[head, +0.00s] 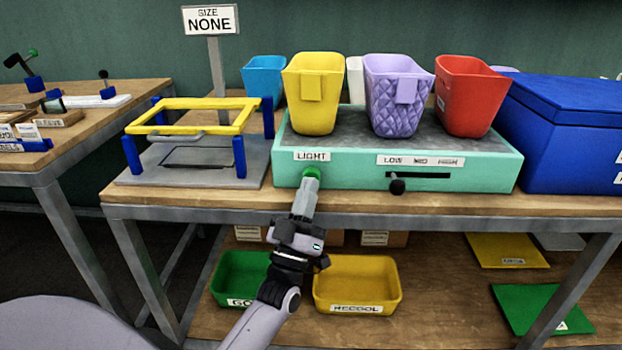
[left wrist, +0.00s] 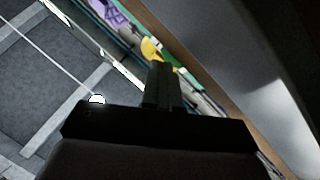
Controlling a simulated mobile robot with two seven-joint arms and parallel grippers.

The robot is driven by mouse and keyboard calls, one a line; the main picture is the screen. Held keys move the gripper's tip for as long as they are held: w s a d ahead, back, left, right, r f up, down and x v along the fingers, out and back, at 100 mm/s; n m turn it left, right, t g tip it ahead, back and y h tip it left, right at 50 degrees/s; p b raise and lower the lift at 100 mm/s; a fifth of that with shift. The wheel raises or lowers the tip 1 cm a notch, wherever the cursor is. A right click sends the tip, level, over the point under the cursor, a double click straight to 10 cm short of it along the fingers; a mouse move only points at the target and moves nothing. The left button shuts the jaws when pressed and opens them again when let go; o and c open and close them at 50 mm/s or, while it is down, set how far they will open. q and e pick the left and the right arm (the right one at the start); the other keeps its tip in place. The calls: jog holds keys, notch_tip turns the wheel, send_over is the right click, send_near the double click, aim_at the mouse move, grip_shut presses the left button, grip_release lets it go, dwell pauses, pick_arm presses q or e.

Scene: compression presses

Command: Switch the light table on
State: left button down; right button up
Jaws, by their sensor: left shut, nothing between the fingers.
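The light table (head: 290,172) is a teal box with a dark grey top (head: 350,135) that shows no glow. A green button (head: 311,172) sits on its front face under the LIGHT label (head: 312,156). My left gripper (head: 309,184) is shut and empty, its fingertips at the button and covering its lower part. I cannot tell whether they touch it or whether the button is pressed in. In the left wrist view the shut fingers (left wrist: 163,88) show dark, and the button is not clear there. My right gripper is not in view.
A black slider knob (head: 397,187) sits below the LOW MID HIGH label. Yellow (head: 315,95), lilac (head: 398,97) and red (head: 468,97) containers stand on the light table. A yellow-framed press (head: 190,115) is left, a blue box (head: 565,130) right. Trays lie on the lower shelf.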

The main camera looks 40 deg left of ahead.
pick_arm(q)
jog(key=shift+w+a, duration=0.2)
jog(key=shift+w, duration=0.05)
jog(key=shift+w+a, duration=0.1)
jog(key=shift+w, duration=0.1)
dwell(0.5)
jog(key=shift+s, duration=0.1)
jog(key=shift+s+d, duration=0.35)
jog(key=shift+s, duration=0.15)
jog(key=shift+p, duration=0.3)
jog(key=s+d+p, duration=0.2)
jog(key=s+d, duration=0.1)
jog(key=s, duration=0.2)
jog(key=shift+p, duration=0.3)
jog(key=shift+d, duration=0.1)
